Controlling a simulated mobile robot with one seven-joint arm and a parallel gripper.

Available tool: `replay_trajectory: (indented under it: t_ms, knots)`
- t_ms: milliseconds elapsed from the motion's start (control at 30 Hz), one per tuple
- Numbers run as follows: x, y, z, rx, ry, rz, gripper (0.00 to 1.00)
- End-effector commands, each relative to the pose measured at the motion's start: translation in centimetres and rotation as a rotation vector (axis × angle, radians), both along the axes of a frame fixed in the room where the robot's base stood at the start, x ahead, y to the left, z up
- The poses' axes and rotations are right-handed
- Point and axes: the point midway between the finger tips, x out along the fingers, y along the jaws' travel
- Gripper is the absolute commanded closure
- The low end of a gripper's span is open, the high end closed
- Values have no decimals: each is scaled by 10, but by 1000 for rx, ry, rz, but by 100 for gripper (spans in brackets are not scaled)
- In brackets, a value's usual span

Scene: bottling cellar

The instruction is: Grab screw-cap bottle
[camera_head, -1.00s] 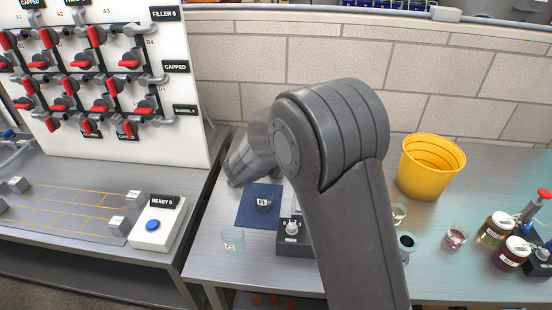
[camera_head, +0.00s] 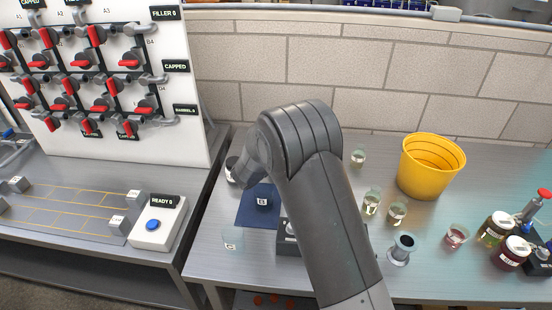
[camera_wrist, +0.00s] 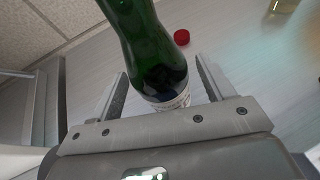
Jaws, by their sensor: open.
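A green glass bottle (camera_wrist: 153,50) with a pale label stands in the wrist view, between the two fingers of my gripper (camera_wrist: 160,88). The fingers are apart, one on each side of the bottle, with a visible gap to its left. I cannot tell whether the right finger touches it. A red cap (camera_wrist: 182,37) lies on the table just beyond the bottle. In the head view my arm hides the gripper and the bottle.
A yellow bucket (camera_head: 431,168), several small glasses and a dark funnel-like piece (camera_head: 402,248) stand right of my arm. A dark blue mat (camera_head: 256,212) lies left of it, near a clear container (camera_head: 233,238). A valve panel (camera_head: 150,90) rises at the left.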

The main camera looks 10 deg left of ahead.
Motion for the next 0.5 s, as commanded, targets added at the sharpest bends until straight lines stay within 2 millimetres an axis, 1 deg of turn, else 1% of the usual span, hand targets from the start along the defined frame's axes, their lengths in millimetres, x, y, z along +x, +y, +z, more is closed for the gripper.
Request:
replay_trajectory:
  t_ms: [33,100,200,400,500]
  knots:
    - [7,-6,-4,-1,0,-3,26]
    - [16,-8,-9,0,0,-2,26]
    - [24,-10,-11,1,0,-2,26]
    - [24,-10,-11,1,0,0,26]
    - [24,-10,-11,1,0,0,34]
